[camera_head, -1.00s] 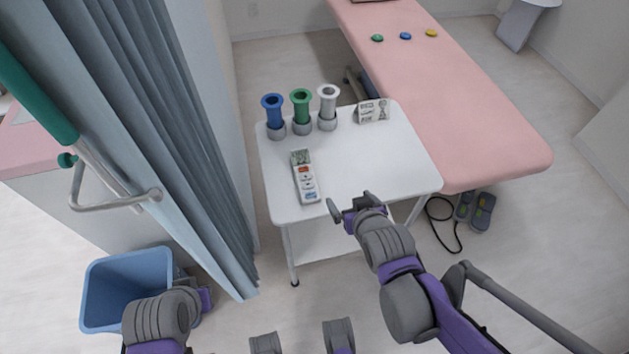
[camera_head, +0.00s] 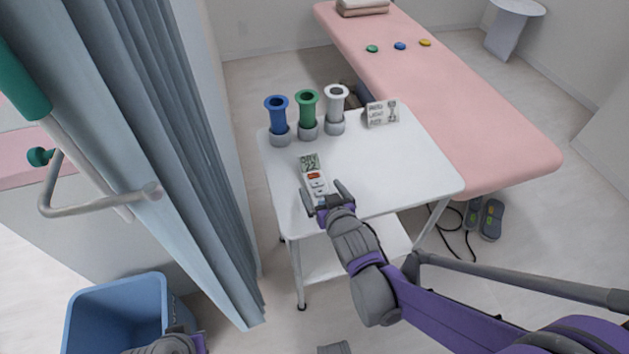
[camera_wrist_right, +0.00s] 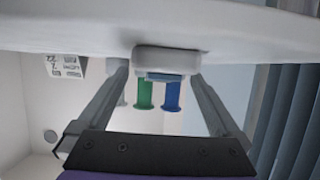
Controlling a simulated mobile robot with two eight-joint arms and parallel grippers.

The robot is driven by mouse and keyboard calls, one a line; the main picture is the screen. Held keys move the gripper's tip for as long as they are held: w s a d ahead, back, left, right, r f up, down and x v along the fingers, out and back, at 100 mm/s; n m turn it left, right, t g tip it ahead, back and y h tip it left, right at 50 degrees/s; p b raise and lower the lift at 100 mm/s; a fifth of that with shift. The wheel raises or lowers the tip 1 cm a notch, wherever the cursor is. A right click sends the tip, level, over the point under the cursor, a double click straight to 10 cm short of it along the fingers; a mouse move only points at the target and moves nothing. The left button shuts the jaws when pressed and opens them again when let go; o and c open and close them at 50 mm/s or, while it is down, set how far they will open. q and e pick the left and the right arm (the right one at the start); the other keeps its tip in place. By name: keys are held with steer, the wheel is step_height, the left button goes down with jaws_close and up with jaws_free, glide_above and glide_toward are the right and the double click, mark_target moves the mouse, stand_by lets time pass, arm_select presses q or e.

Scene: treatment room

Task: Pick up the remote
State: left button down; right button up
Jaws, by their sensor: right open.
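The remote (camera_head: 314,178) is white with a small grey display and an orange-red button. It lies lengthwise on the white trolley top (camera_head: 385,165), near its front left edge. My right gripper (camera_head: 322,196) is open at the remote's near end, its fingers to either side of it. The gripper hides that end. In the right wrist view, which looks inverted, the remote's end (camera_wrist_right: 166,62) shows between the two open fingers (camera_wrist_right: 160,85). I cannot tell whether they touch it. Only a piece of my left arm shows at the bottom left; its gripper is out of view.
Blue (camera_head: 277,115), green (camera_head: 307,110) and white (camera_head: 336,105) tubes in grey bases stand behind the remote. A printed card (camera_head: 382,113) is beside them. A curtain (camera_head: 170,150) hangs left, a blue bin (camera_head: 115,315) below. A pink bed (camera_head: 440,90) is right.

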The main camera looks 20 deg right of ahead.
mark_target(318, 186)
steer(key=shift+b+x, duration=0.3)
steer(key=shift+x, duration=1.3)
steer(key=shift+s, duration=0.1)
steer(key=c, duration=1.5)
